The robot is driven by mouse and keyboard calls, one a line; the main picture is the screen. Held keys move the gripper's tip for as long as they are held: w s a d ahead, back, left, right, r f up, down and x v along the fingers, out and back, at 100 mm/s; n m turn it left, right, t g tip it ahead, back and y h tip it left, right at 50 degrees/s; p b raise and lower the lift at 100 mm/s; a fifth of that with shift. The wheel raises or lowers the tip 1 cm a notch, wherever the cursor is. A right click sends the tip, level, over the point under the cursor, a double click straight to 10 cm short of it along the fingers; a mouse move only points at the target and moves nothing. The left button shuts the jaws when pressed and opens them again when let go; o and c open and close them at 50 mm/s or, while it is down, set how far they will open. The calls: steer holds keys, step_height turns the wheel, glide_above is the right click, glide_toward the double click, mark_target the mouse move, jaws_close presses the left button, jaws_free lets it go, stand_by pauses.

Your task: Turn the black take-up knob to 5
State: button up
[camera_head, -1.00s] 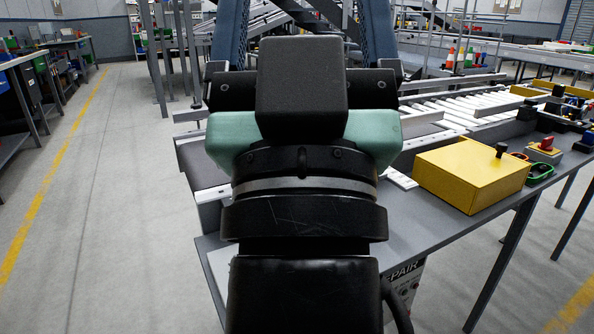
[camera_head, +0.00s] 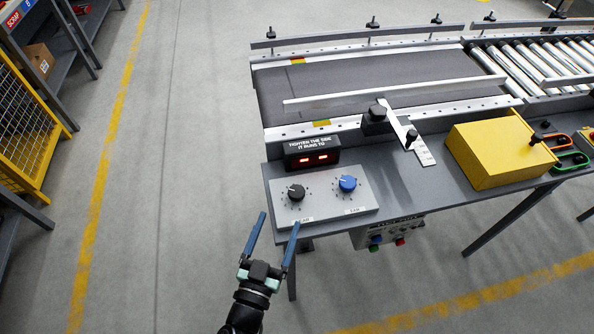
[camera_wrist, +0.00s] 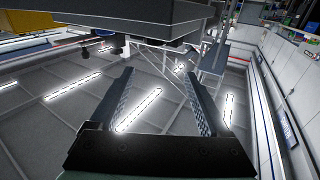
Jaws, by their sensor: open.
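The black take-up knob (camera_head: 296,192) stands on the left of a light grey panel (camera_head: 325,207) at the table's near left corner. Marks ring it, but the numbers and its pointer setting are too small to read. A blue knob (camera_head: 347,183) stands to its right on the same panel. My gripper (camera_head: 279,219) is open and empty in front of the panel's left edge, apart from the black knob. In the wrist view its two fingers (camera_wrist: 160,92) are spread with nothing between them, and neither knob shows there.
A black display (camera_head: 312,153) with red digits stands behind the panel. A conveyor belt (camera_head: 370,80) runs behind it. A yellow box (camera_head: 495,150) sits to the right. A button box (camera_head: 388,231) hangs under the table's front edge.

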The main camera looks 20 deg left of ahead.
mark_target(294, 198)
steer(key=shift+s+d+f, duration=0.3)
steer(key=shift+s+f, duration=0.25)
steer(key=shift+s, duration=0.2)
steer(key=shift+d+f, duration=0.1)
steer(key=shift+f, duration=0.2)
steer(key=w, duration=0.4)
steer(key=w+b, duration=0.1)
steer(key=w, duration=0.3)
steer(key=w+a+b, duration=0.1)
steer(key=w, duration=0.3)
steer(key=shift+w, duration=0.35)
jaws_close()
